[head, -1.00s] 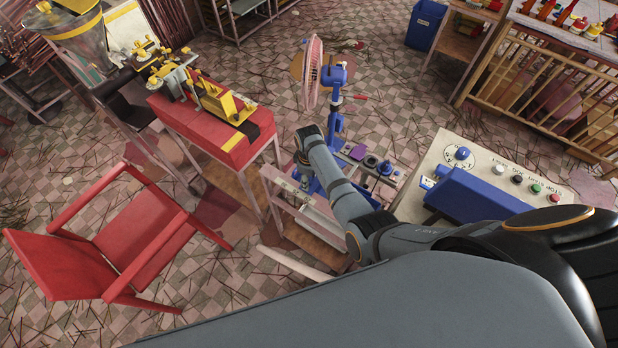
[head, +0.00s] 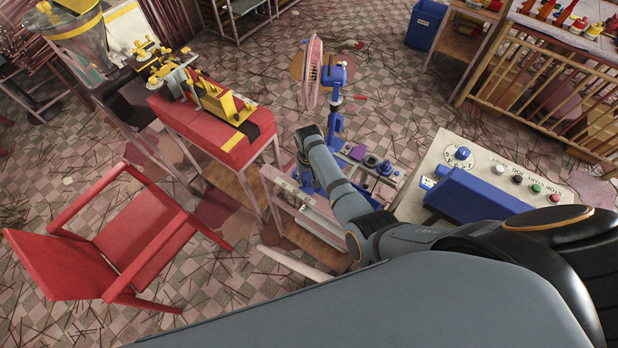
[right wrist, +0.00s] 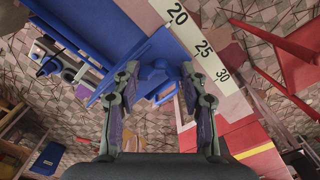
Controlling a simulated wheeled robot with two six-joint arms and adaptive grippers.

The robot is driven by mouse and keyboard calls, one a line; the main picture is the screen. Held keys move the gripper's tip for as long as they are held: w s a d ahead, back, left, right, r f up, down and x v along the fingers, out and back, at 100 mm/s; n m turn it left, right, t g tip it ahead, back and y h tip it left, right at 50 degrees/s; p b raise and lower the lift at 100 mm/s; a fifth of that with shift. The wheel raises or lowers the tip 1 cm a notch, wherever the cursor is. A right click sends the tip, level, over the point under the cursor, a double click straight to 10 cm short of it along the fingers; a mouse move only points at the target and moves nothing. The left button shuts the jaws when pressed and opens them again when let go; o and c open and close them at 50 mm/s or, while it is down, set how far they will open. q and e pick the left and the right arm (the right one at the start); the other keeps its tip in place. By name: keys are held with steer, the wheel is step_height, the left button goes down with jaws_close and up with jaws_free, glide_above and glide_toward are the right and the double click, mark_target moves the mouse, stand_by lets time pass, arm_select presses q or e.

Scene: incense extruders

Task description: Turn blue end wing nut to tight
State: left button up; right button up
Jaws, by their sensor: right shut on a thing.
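The gripper is shut on a small blue piece, the blue end wing nut (right wrist: 164,93), which is partly hidden by the fingers and other blue parts. A larger blue body (right wrist: 146,60) lies just behind it. How far the nut is turned cannot be told. In the head view, my right arm reaches over the low pale stand and hides the fingertips and the nut. My left gripper is not in view.
A control panel (head: 440,158) with coloured buttons is to the right. A red table (head: 215,140) with a yellow press and a red chair (head: 120,240) are on the left. Sticks litter the floor.

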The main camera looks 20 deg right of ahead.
steer(key=m, duration=0.4)
steer(key=shift+m, duration=0.3)
steer(key=shift+w+m, duration=0.1)
steer(key=shift+m, duration=2.2)
steer(key=o, duration=1.1)
steer(key=shift+o, duration=0.2)
steer(key=shift+r, duration=0.1)
step_height(320, 180, up, 12)
